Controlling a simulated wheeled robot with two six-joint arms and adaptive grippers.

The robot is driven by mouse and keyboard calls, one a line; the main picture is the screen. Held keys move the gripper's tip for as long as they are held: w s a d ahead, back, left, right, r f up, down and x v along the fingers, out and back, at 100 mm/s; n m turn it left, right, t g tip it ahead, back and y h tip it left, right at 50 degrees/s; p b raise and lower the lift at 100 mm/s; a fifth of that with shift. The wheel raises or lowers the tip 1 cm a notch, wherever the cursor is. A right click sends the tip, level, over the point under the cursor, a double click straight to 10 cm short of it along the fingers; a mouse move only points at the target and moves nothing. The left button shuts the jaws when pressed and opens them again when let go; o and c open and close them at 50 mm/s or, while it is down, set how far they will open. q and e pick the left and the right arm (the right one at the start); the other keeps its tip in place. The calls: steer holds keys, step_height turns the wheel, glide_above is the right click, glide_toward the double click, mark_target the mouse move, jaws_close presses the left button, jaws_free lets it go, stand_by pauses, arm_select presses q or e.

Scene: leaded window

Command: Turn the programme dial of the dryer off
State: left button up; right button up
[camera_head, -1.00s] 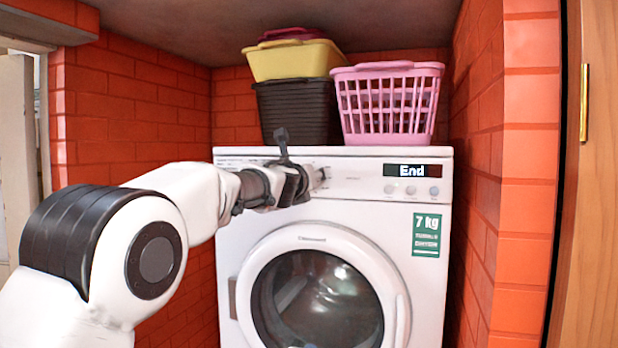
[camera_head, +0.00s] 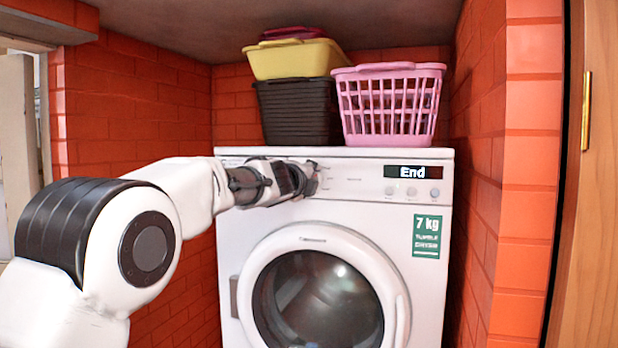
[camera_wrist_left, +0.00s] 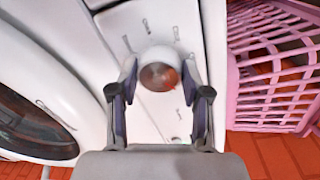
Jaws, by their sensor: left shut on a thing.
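The white dryer (camera_head: 235,290) stands against the back wall, and its display (camera_head: 412,171) reads "End". My left gripper (camera_head: 312,178) is at the upper left of the dryer's front panel. In the head view it covers the programme dial. In the left wrist view the round dial (camera_wrist_left: 158,74), with a brownish, reflective face, sits between the two fingers of my left gripper (camera_wrist_left: 158,85). The gripper is shut on the dial. Marks (camera_wrist_left: 177,33) are printed on the panel around it. My right gripper is not in view.
A pink basket (camera_head: 388,105) stands on the dryer's top, beside a dark basket (camera_head: 297,115) with a yellow one (camera_head: 293,60) stacked on it. The dryer's round door (camera_head: 315,235) is closed. Brick walls (camera_head: 525,180) stand on both sides.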

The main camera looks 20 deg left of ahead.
arm_select(q)
steer(key=n+h+p, duration=0.1)
steer(key=n, duration=0.8)
steer(key=shift+n, duration=0.4)
stand_by(0.4)
steer(key=o, duration=0.9)
steer(key=shift+o, duration=1.3)
steer(key=shift+w, duration=0.1)
